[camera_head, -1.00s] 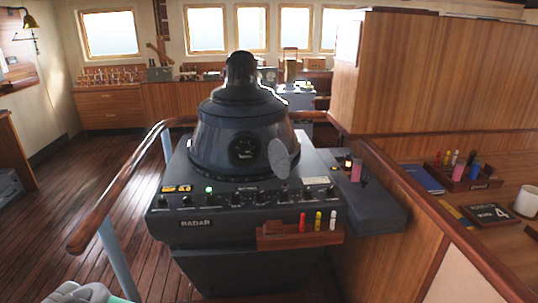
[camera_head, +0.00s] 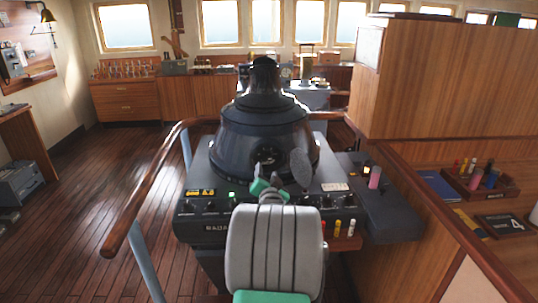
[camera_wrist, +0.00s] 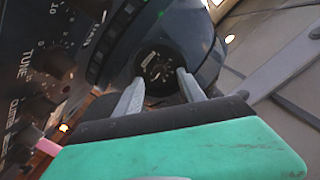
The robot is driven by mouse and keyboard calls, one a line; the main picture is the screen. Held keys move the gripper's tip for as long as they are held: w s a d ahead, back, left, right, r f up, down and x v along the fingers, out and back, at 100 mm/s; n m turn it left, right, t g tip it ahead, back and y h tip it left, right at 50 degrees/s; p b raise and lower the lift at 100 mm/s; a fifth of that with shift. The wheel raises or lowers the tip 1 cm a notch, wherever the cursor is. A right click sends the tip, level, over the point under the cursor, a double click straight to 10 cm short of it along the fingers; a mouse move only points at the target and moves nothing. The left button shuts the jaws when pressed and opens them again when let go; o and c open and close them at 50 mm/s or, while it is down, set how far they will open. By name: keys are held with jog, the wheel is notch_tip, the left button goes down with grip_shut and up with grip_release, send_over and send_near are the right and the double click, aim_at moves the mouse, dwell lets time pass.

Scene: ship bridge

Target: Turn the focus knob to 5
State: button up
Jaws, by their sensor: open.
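The dark radar console (camera_head: 215,228) stands ahead with a row of small knobs along its front panel. Knobs show at the left (camera_head: 187,207) and right (camera_head: 348,199); my arm covers the middle ones. I cannot read which is the focus knob. My gripper (camera_head: 268,188) is over the panel's middle, in front of the black cone. In the wrist view my gripper (camera_wrist: 160,80) is open, its two grey fingers apart and empty. Between and beyond them is a round dial (camera_wrist: 156,66) on the cone. A knob (camera_wrist: 52,66) by the word TUNE is at left.
A grey oval disc (camera_head: 301,168) stands up right of my gripper. A rack with red, yellow and white markers (camera_head: 338,240) is on the console's front right. A wooden handrail (camera_head: 150,190) curves along the left. A wooden desk and partition (camera_head: 450,75) close off the right.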

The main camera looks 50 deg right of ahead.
aim_at(268, 159)
jog(key=shift+h, duration=0.3)
jog(key=x, duration=0.2)
jog(key=p+x, duration=0.1)
jog(key=x, duration=0.2)
jog(key=p+x, duration=0.1)
jog(key=x, duration=0.2)
jog(key=shift+s+d+r, duration=0.2)
jog(key=shift+s+d, duration=0.05)
jog(key=shift+s, duration=0.1)
grip_shut()
